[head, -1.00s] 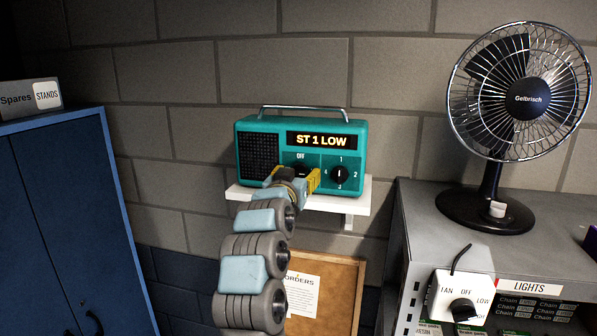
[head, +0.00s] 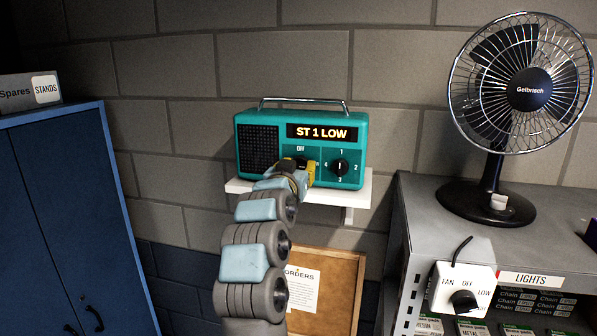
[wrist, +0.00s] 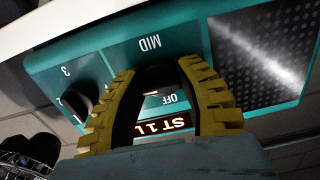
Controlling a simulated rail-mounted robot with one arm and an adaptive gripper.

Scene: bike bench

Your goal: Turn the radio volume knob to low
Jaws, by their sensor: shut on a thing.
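The teal radio (head: 350,172) stands on a white wall shelf, and its display (head: 322,132) reads "ST 1 LOW". My gripper (head: 299,170) is at the radio's front, below the OFF mark, with its yellow fingers shut on the volume knob. In the wrist view the radio appears upside down, with my gripper (wrist: 155,72) between the MID and OFF labels. The station knob (head: 340,167), with numbers around it, is to the right, clear of my fingers.
The white shelf (head: 356,195) runs under the radio. A desk fan (head: 530,90) stands on a grey cabinet (head: 420,212) at the right, with a fan switch box (head: 450,290) on its front. A blue cabinet (head: 70,200) is at the left. The wall above the radio is bare.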

